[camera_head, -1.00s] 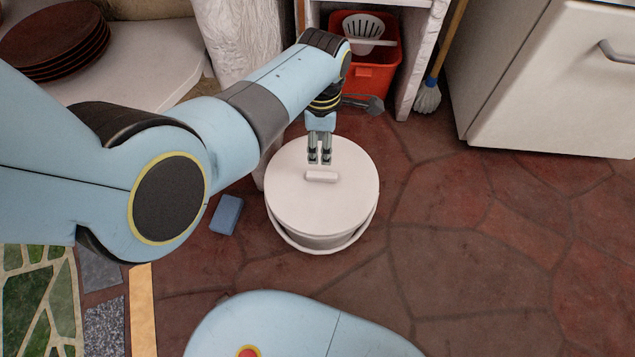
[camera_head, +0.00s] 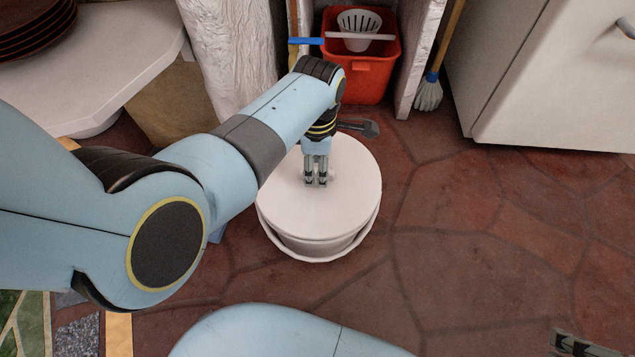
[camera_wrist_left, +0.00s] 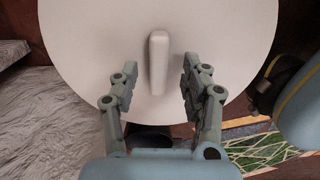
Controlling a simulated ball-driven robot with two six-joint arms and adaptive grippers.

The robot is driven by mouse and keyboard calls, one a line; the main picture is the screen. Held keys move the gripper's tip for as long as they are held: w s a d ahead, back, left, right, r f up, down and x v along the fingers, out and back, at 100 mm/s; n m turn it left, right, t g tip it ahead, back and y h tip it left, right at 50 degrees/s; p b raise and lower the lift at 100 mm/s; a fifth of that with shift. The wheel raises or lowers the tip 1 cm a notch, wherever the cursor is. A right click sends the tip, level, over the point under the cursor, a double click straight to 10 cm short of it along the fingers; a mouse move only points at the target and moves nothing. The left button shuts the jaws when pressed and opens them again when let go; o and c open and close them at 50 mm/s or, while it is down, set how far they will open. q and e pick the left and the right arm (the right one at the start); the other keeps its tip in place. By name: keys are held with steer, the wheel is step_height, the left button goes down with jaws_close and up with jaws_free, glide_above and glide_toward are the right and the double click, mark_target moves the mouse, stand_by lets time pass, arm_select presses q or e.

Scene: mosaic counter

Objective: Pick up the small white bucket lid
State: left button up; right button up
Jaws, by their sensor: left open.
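The white bucket lid (camera_head: 350,200) is a round disc lying on the white bucket (camera_head: 318,253) on the floor. It also fills much of the left wrist view (camera_wrist_left: 85,45). Its bar handle (camera_wrist_left: 158,62) stands up at the middle. My left gripper (camera_head: 316,182) is over the lid's middle, and its fingers mostly hide the handle in the head view. In the left wrist view the open left gripper (camera_wrist_left: 160,75) has a finger on each side of the handle, with gaps showing. Part of what looks like my right gripper (camera_head: 580,346) shows at the bottom right; its jaws are unclear.
A red bin (camera_head: 362,78) holding a white slotted utensil stands behind in a shelf. A mop (camera_head: 430,92) leans beside a white cabinet (camera_head: 555,75). A pale counter (camera_head: 105,75) with dark plates is at the upper left. The stone floor right of the bucket is clear.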

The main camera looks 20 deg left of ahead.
arm_select(q)
steer(key=shift+f+b, duration=0.55)
steer(key=shift+f, duration=0.1)
arm_select(e)
steer(key=f+t, duration=0.1)
steer(key=w+f, duration=0.1)
steer(key=f, duration=0.1)
steer(key=shift+w+t, duration=0.2)
steer(key=shift+t, duration=0.2)
arm_select(q)
jaws_close()
